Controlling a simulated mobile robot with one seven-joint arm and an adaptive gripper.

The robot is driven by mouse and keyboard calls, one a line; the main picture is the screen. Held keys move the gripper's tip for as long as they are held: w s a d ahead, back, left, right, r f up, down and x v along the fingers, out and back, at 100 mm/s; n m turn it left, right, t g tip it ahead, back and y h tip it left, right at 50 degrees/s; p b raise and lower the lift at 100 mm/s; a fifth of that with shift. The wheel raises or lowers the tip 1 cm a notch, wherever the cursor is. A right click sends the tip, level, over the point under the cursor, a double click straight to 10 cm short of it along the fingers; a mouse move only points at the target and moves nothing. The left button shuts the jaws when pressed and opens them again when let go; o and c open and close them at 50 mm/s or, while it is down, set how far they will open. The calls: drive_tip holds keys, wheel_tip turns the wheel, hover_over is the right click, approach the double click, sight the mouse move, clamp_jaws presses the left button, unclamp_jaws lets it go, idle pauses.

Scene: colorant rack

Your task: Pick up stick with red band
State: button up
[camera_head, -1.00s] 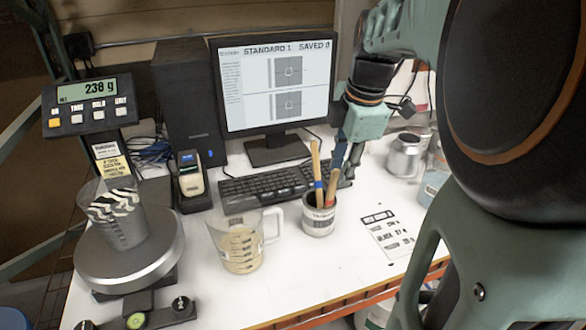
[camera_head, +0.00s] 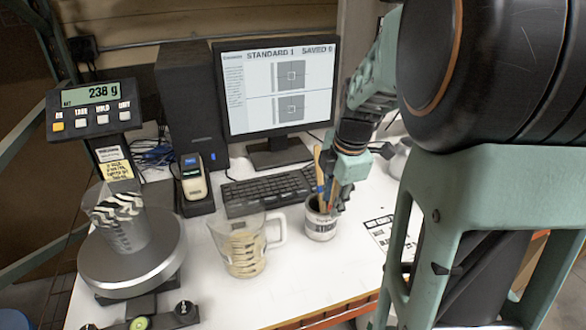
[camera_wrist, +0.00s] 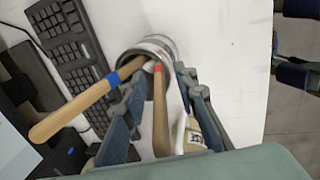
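A white labelled can (camera_head: 320,229) stands on the table and holds two wooden sticks. The stick with the red band (camera_wrist: 160,115) leans up out of the can (camera_wrist: 157,42) in the wrist view, its band close to the rim. The stick with the blue band (camera_wrist: 75,108) leans to the left, and it also shows in the head view (camera_head: 318,168). My gripper (camera_wrist: 161,76) is open, with its fingers on both sides of the red-banded stick. A gap shows beside the stick. In the head view my gripper (camera_head: 334,192) hides most of that stick.
A clear measuring jug (camera_head: 240,250) stands left of the can. A keyboard (camera_head: 262,190) and monitor (camera_head: 278,95) are behind. A scale (camera_head: 130,262) bearing a cup (camera_head: 122,225) is at the left. A printed sheet (camera_head: 378,230) lies to the right.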

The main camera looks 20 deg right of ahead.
drive_tip(key=shift+f, duration=0.3)
clamp_jaws()
drive_tip(key=shift+w+r, duration=0.1)
drive_tip(key=shift+r, duration=0.05)
